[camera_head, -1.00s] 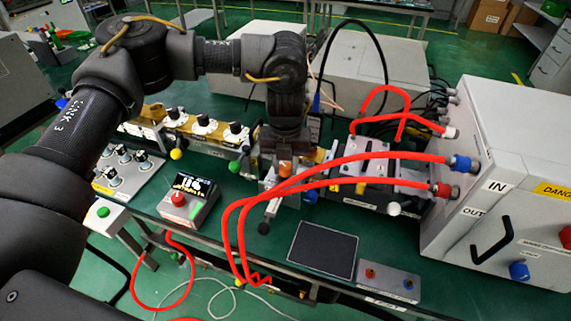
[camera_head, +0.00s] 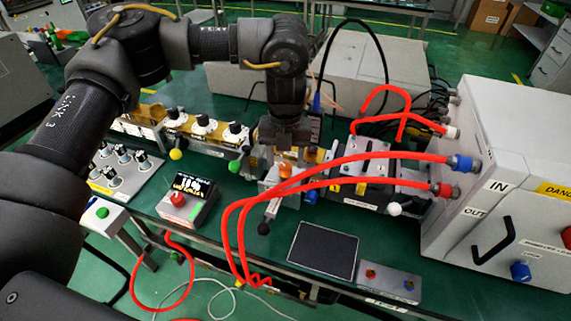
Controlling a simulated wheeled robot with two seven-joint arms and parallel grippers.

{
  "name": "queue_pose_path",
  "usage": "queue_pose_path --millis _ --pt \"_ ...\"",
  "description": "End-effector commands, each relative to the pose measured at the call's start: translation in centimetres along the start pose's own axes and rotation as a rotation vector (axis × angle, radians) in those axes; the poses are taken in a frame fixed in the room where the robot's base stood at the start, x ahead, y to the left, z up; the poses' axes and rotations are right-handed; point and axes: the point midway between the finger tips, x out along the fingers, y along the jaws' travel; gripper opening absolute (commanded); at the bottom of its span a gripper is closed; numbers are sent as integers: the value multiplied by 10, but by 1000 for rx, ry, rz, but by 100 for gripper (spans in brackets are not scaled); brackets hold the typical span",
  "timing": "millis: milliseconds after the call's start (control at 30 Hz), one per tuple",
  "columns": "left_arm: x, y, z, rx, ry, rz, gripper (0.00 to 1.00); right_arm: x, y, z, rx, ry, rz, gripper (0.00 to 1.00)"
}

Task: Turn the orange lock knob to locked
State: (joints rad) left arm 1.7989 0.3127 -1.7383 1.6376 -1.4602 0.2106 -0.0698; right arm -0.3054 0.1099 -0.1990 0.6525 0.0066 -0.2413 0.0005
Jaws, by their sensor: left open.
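The orange lock knob (camera_head: 285,170) sits on a small grey fixture in the middle of the bench. I cannot tell whether a finger touches the knob. The knob's setting is too small to read. My right gripper is not in view.
Red hoses (camera_head: 350,166) arch from the grey cabinet (camera_head: 510,170) across the bench, passing close to the knob. A box with a red button (camera_head: 189,203) stands left of it.

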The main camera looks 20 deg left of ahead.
Motion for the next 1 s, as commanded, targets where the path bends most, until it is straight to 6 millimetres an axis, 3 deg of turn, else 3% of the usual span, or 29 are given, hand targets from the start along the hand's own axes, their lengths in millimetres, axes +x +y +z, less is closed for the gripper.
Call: queue_pose_path --millis 200,400,1000 --pt "-46 0 1 1 -6 0 52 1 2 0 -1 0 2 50" --pt "-72 0 0 0 -3 1 52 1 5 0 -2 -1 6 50" --pt "-82 0 0 0 0 0 52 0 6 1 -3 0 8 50"
